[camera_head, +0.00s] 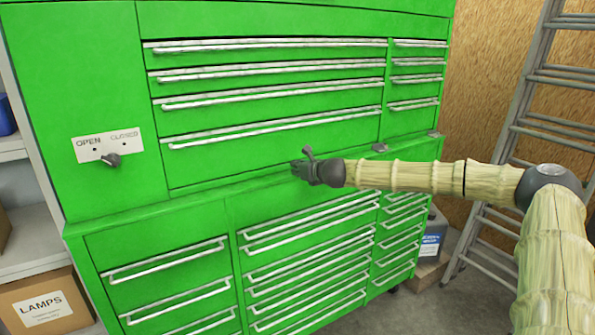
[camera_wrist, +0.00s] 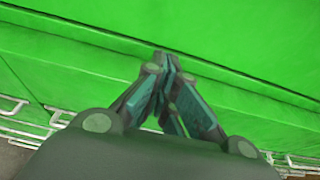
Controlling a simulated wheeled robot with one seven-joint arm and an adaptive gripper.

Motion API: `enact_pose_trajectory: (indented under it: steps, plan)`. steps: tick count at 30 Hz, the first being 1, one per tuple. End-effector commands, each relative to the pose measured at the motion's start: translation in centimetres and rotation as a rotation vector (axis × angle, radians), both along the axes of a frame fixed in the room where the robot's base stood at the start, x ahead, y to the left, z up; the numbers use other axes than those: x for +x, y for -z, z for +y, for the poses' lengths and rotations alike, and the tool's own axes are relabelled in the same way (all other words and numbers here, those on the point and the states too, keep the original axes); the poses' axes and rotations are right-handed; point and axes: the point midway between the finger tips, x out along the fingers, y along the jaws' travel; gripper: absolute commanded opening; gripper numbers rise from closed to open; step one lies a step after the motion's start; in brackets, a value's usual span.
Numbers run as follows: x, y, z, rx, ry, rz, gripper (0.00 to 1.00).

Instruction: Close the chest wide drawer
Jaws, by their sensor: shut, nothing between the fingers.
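The green tool chest (camera_head: 210,172) fills the head view. Its upper part has several wide drawers with long silver handles. The lowest wide drawer (camera_head: 280,150) is the tallest; its front looks about flush, but I cannot tell whether a small gap remains. My gripper (camera_head: 308,157) is in front of this drawer's lower edge, by the ledge between the upper and lower parts. In the wrist view, my gripper (camera_wrist: 165,62) has its fingertips together, empty, near a green face. I cannot tell whether they touch it.
Narrow drawers (camera_head: 415,92) sit right of the wide ones. More handled drawers (camera_head: 310,262) fill the lower part. An OPEN/CLOSED plate (camera_head: 90,146) with a dark knob is at left. A ladder (camera_head: 520,100) leans at right. A LAMPS box (camera_head: 45,306) sits on the left shelf.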

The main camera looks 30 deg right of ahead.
Motion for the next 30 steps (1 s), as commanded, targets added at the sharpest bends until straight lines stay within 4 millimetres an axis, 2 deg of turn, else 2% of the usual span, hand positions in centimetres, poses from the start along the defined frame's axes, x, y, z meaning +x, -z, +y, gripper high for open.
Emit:
enact_pose_trajectory:
  steps: [6, 16, 22, 30]
  plan:
    - [-3.1, -0.5, -0.9, 0.003, 0.009, 0.0, 0.0]
    - [-6.4, -1.6, -0.7, 0.003, 0.006, 0.001, 0.0]
    - [-7.6, -2.0, -0.7, 0.004, 0.005, 0.002, 0.0]
    - [-7.8, -2.0, -0.5, 0.0, 0.002, 0.003, 0.0]
